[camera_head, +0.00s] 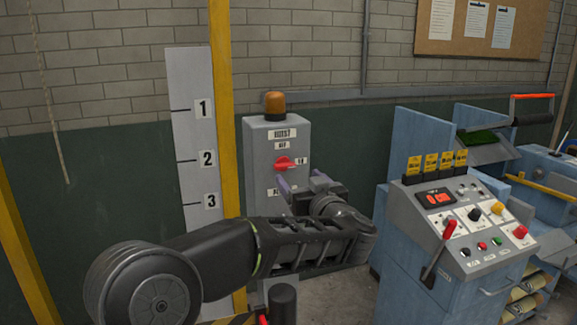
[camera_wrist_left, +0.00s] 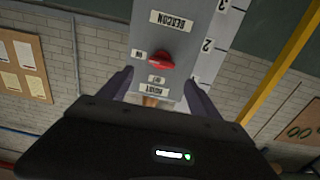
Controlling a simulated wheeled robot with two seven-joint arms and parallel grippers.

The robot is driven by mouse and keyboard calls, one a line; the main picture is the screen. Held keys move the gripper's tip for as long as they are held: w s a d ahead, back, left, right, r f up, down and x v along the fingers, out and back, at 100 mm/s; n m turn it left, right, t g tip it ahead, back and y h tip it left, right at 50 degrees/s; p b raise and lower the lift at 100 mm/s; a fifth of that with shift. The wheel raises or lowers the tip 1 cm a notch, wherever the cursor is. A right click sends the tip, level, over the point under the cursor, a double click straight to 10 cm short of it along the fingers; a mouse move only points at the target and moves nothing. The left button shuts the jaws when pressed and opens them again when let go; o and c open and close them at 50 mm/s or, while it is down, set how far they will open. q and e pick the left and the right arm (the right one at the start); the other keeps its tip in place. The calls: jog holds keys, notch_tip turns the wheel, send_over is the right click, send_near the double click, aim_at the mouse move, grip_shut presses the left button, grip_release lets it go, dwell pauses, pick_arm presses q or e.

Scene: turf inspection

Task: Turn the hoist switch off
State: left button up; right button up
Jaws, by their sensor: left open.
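A grey hoist box (camera_head: 259,160) stands against the wall in the head view, labelled HOIST at the top, with OFF below that and ON at the right. Its red switch (camera_head: 284,162) lies roughly level, toward the ON label. My left gripper (camera_head: 299,181) is open and empty, just below and in front of the switch. Its two fingers (camera_wrist_left: 160,80) spread either side of the box face, apart from the switch. My right gripper is not seen.
An amber beacon (camera_head: 274,104) sits on the box. A white numbered board (camera_head: 186,130) and a yellow post (camera_head: 226,100) stand left of it. A blue console (camera_head: 465,235) with levers and buttons stands at the right. Bare floor shows between box and console.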

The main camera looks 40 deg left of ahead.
aim_at(287, 166)
pick_arm(q)
jog(key=shift+s+a, duration=0.1)
jog(key=p+x, duration=0.2)
jog(key=x, duration=0.5)
jog(key=shift+w+a, duration=0.3)
jog(key=shift+c, duration=0.2)
jog(key=c, duration=1.3)
